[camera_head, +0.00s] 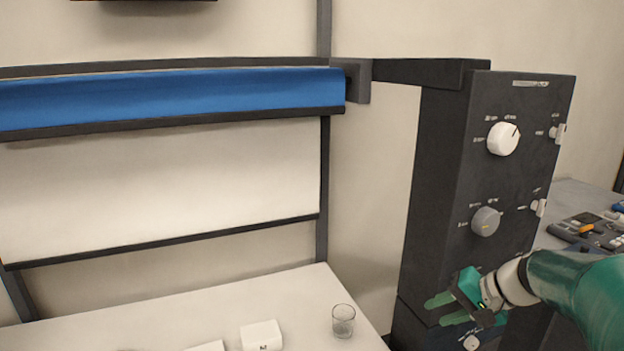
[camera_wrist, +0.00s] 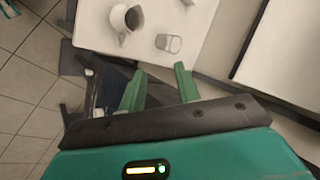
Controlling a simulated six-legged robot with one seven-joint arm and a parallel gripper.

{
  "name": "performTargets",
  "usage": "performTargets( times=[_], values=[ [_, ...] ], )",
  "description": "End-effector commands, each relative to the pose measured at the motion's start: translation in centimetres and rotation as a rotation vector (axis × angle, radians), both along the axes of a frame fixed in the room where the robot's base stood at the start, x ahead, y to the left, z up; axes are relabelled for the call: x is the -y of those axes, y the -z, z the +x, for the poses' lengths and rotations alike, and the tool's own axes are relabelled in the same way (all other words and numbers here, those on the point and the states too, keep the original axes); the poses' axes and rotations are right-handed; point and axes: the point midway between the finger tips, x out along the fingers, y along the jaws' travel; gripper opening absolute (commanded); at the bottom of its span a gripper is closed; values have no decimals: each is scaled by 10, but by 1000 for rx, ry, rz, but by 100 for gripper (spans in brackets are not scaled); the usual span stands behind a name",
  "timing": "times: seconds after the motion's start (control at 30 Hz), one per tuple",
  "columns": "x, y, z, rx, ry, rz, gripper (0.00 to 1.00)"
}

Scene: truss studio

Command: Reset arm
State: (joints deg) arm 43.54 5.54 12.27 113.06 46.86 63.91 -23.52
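My gripper (camera_head: 446,309) is at the lower right in the head view, in front of the dark control cabinet (camera_head: 437,180). Its two green fingers point left and stand apart with nothing between them. In the wrist view my gripper (camera_wrist: 160,84) also shows open and empty, with the white table (camera_wrist: 190,35) beyond the fingertips. My arm reaches in from the right edge of the head view and covers part of the cabinet's lower front.
The cabinet carries a white knob (camera_head: 503,139) and a grey knob (camera_head: 485,221). A glass (camera_head: 343,321) and a white box (camera_head: 262,336) stand on the table. A pitcher (camera_wrist: 125,20) shows in the wrist view. A blue roll (camera_head: 170,97) hangs on the frame behind.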

Motion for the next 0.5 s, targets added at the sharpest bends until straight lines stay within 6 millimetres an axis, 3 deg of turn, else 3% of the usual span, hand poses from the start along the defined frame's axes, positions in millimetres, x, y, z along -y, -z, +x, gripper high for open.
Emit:
performTargets(
  times=[0.03,0.2,0.5],
  values=[
    [-22,-5,-13,-15,-39,-62,33],
    [-71,-14,-57,-48,-131,-257,33],
    [-118,-25,-141,8,-251,-571,33]
  ],
)
